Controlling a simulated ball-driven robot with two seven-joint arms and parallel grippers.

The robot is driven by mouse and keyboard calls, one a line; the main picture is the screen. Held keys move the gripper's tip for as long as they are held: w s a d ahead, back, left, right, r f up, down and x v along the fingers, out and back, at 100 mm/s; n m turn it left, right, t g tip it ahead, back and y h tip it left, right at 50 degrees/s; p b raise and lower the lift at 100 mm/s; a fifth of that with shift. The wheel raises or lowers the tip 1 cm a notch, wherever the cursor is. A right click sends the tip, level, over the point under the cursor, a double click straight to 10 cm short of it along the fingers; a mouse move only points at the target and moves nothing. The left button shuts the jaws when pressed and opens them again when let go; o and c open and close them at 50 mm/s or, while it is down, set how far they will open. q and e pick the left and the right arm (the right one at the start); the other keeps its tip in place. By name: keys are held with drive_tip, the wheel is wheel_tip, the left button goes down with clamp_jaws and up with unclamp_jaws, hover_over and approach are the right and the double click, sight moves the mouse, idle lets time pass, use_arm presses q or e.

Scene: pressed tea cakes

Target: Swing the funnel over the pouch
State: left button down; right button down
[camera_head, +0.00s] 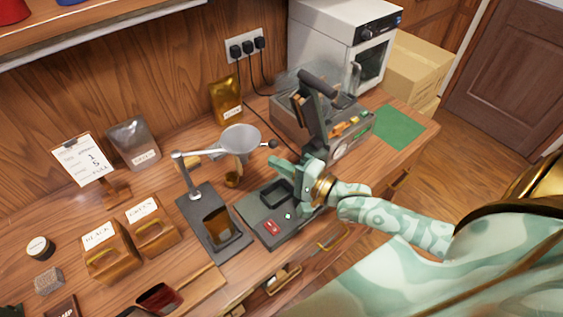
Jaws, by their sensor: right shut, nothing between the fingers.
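The grey funnel (240,138) hangs on a swing arm (200,155) from a metal post. A dark knob (272,144) sits at the funnel's right. The post stands on a dark base plate (232,248). A brown open pouch (217,224) stands upright on this plate. The funnel is behind the pouch and to its right, not above it. My right gripper (281,178) is shut and empty, to the right of the pouch and below the knob in the picture, apart from both. My left gripper is out of view.
A black device (250,212) with a red button lies under my right gripper. A lever press (320,115) stands behind it. A gold pouch (226,100) and a silver pouch (133,143) stand near the wall. Two labelled wooden boxes (110,258) are at left. A green mat (399,127) lies at right.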

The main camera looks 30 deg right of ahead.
drive_tip(key=x, duration=0.6)
drive_tip(key=shift+w+b, duration=0.25)
drive_tip(key=shift+b, duration=0.05)
drive_tip(key=shift+a, duration=0.1)
